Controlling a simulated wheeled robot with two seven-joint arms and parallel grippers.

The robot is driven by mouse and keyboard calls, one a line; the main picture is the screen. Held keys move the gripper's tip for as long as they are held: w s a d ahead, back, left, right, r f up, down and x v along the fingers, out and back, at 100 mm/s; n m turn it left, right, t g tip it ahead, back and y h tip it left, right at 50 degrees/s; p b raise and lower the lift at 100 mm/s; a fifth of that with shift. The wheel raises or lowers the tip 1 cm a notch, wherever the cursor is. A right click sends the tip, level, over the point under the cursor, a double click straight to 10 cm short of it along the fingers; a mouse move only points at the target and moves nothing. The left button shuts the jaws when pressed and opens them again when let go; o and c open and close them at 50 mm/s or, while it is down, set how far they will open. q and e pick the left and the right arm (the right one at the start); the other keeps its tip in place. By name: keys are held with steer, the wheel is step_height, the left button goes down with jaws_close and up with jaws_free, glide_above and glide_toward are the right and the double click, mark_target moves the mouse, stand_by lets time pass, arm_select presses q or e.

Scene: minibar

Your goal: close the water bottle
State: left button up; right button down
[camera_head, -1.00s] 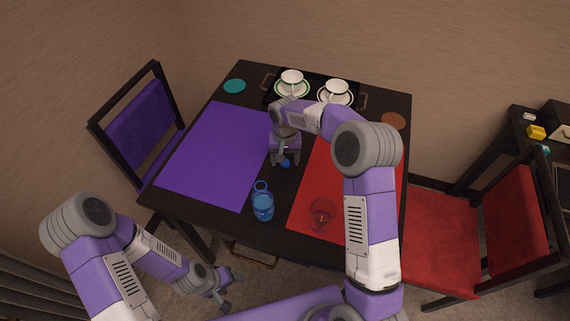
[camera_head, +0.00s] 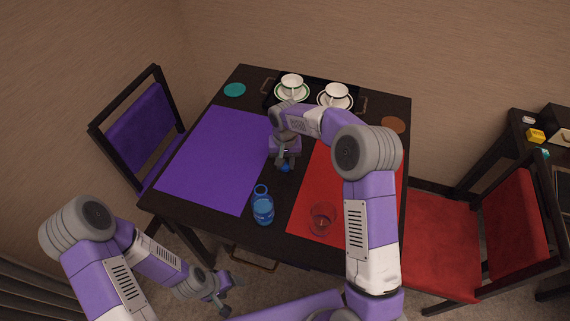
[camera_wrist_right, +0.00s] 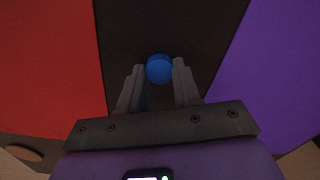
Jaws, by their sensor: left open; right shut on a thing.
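The water bottle (camera_head: 263,210) is blue and see-through, with a loop at its top. It stands upright on the dark table strip by the purple mat's near corner. A round blue cap (camera_head: 285,168) is farther back on the same strip; it also shows in the right wrist view (camera_wrist_right: 159,69). My right gripper (camera_head: 285,165) points down and is shut on the cap, which sits between its fingertips. I cannot tell whether the cap touches the table. My left gripper (camera_head: 229,296) is open and empty, off the table's near side, lower left of the bottle.
A red glass (camera_head: 322,218) stands on the red mat (camera_head: 311,194), right of the bottle. The purple mat (camera_head: 215,160) is bare. A tray (camera_head: 312,84) with two cups on saucers is at the back. Chairs flank the table.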

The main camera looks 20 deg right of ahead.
mark_target(285, 165)
step_height(285, 165, up, 10)
steer(key=p, duration=0.3)
stand_by(0.3)
steer(key=s+r+n+p, duration=0.1)
steer(key=s+r+p, duration=0.4)
steer(key=s+p, duration=0.2)
steer(key=s+d+r+n+p, duration=0.1)
steer(key=s+r+p, duration=0.4)
steer(key=p, duration=0.6)
steer(key=s+n, duration=0.1)
steer(key=s, duration=0.1)
steer(key=shift+s+p, duration=0.4)
steer(key=shift+d, duration=0.1)
